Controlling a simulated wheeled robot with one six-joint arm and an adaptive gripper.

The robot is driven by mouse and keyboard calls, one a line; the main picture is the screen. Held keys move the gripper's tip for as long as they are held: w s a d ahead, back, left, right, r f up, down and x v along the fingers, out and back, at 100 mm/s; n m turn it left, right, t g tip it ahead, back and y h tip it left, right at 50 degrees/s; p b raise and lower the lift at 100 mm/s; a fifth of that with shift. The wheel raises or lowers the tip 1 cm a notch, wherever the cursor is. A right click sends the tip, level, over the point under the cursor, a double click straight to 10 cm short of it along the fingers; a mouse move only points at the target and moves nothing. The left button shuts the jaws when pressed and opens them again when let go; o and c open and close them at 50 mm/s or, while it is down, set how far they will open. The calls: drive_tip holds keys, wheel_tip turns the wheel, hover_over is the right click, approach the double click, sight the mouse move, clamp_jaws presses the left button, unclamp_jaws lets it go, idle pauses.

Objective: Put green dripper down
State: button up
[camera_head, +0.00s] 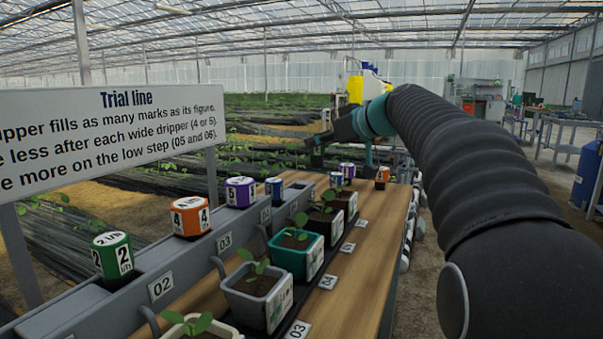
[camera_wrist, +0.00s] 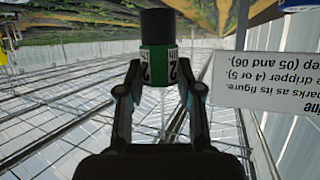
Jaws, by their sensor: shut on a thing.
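A green dripper (camera_wrist: 158,62) with a black end and a white figure 2 is gripped between the fingertips of my gripper (camera_wrist: 159,80) in the wrist view. My gripper also shows in the head view (camera_head: 322,147), raised over the far part of the bench; the held dripper is hard to make out there. Another green dripper (camera_head: 112,254), marked 2, sits on the grey rail (camera_head: 205,253) at the near left. An orange dripper (camera_head: 190,217) marked 4, a purple one (camera_head: 240,192) marked 5 and a blue one (camera_head: 274,189) stand farther along.
Potted seedlings, including a grey pot (camera_head: 258,296) and a green pot (camera_head: 296,253), stand in a row beside the rail. Farther drippers are blue (camera_head: 336,179), purple (camera_head: 347,170) and orange (camera_head: 383,176). A sign (camera_head: 110,135) stands at left. The wooden bench strip (camera_head: 365,265) at right is bare.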

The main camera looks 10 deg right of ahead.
drive_tip(key=shift+w+a+f+b, duration=0.1)
drive_tip(key=shift+w+a+f, duration=0.2)
drive_tip(key=shift+a+f, duration=0.65)
drive_tip(key=shift+w+a+f+b, duration=0.1)
drive_tip(key=shift+w+a+f, duration=0.3)
drive_tip(key=shift+f, duration=0.9)
drive_tip(key=shift+w+a+f+b, duration=0.1)
drive_tip(key=shift+w+a+f, duration=0.15)
drive_tip(key=shift+a+f, duration=0.7)
drive_tip(key=shift+d+f, duration=0.25)
drive_tip(key=shift+f, duration=0.1)
drive_tip(key=o, duration=0.9)
drive_tip(key=shift+r, duration=0.15)
drive_tip(key=shift+r, duration=0.15)
drive_tip(key=v, duration=1.2)
drive_tip(key=shift+b, duration=0.4)
